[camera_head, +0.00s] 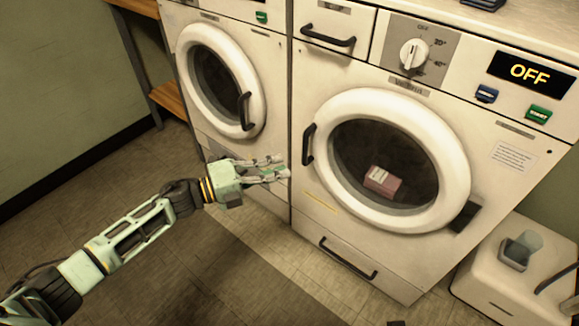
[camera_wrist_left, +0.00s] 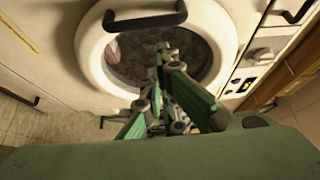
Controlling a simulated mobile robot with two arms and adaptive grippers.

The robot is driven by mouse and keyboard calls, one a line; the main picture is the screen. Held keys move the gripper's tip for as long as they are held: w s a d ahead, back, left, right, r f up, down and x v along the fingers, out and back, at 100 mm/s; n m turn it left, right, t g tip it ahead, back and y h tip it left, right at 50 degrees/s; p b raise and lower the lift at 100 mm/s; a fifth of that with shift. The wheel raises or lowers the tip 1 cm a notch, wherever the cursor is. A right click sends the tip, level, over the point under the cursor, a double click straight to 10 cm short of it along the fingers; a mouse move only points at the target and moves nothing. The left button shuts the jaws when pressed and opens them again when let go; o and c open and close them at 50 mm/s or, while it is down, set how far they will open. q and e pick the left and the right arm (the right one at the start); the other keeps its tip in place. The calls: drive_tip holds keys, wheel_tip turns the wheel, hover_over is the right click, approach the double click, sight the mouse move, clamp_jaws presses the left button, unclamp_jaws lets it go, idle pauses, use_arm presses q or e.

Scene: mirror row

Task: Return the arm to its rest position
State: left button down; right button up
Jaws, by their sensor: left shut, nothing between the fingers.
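My left arm (camera_head: 135,235) comes in from the lower left of the head view, stretched out toward the washing machines. My left gripper (camera_head: 277,167) is shut and empty. It is in front of the seam between the two machines, left of the door handle of the right machine. In the left wrist view the gripper (camera_wrist_left: 165,75) shows in front of a round washer door (camera_wrist_left: 88,50), with a dark handle above it. I cannot tell whether the fingers touch anything. My right gripper is not in view.
The right washing machine (camera_head: 480,150) has a closed round door with a pinkish box (camera_head: 382,182) behind the glass, and its display (camera_head: 530,72) reads OFF. The left machine (camera_head: 272,75) is also closed. A white unit (camera_head: 490,275) stands at the lower right. Floor at left is clear.

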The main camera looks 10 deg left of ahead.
use_arm(q)
drive_tip(key=v, duration=0.6)
drive_tip(key=shift+w+a, duration=0.3)
